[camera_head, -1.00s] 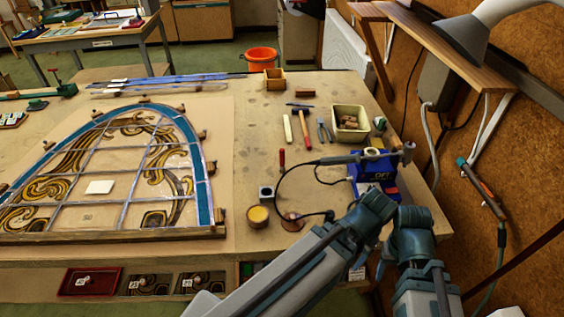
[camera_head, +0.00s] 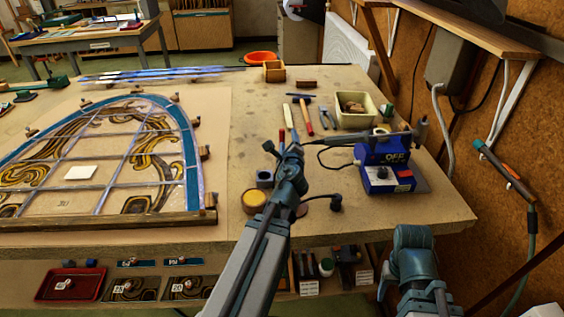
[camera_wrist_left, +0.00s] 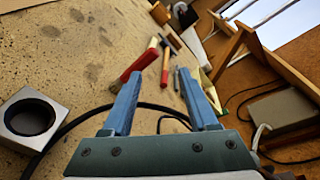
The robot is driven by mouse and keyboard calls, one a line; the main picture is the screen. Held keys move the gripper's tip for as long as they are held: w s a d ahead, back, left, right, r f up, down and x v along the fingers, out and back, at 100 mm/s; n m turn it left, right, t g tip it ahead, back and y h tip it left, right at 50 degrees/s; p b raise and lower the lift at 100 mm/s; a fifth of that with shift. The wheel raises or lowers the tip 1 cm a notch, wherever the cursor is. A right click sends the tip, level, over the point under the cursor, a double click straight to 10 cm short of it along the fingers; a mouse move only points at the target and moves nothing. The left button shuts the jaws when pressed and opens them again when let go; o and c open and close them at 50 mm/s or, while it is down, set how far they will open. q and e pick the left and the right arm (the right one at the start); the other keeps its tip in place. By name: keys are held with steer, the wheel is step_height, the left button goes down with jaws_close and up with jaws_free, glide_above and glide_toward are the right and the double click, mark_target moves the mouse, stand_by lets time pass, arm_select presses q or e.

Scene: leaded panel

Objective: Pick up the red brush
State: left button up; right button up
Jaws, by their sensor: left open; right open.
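The red brush (camera_head: 282,138) lies on the workbench, partly hidden by my left gripper in the head view. In the left wrist view the red brush (camera_wrist_left: 140,63) lies just beyond the tip of the left finger, slanting up to the right. My left gripper (camera_head: 278,147) is open and empty, just short of the brush. Its two blue fingers (camera_wrist_left: 158,75) are apart in the left wrist view. I cannot tell whether a finger touches the brush. A right arm link shows at the lower right of the head view, but its gripper does not.
A blue soldering station (camera_head: 384,165) with a dark cable stands right of my left gripper. A hammer (camera_head: 308,123), pale bar (camera_head: 288,116) and cream bin (camera_head: 351,118) lie beyond. A yellow-topped tin (camera_head: 253,201) and the leaded panel (camera_head: 112,165) are to the left.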

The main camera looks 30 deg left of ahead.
mark_target(281, 139)
arm_select(q)
steer(key=a+f+m+t+h+b, duration=0.1)
steer(key=m, duration=0.2)
steer(key=a+m+t+b, duration=0.1)
steer(key=m, duration=0.2)
steer(key=w+a+f+m+t+h+b, duration=0.1)
steer(key=a+m+b, duration=0.1)
steer(key=m, duration=0.2)
steer(key=shift+f+h, duration=0.3)
steer(key=m, duration=0.2)
steer(key=f+m+h+b, duration=0.1)
steer(key=shift+s+a+m+t, duration=0.15)
steer(key=shift+m+t, duration=0.15)
steer(key=shift+m, duration=0.1)
steer(key=shift+w, duration=0.25)
steer(key=shift+x, duration=3.65)
steer(key=shift+d, duration=0.2)
arm_select(e)
step_height(281, 139, down, 7)
steer(key=shift+w, duration=0.2)
arm_select(q)
jaws_close()
arm_select(e)
steer(key=shift+a+f, duration=0.1)
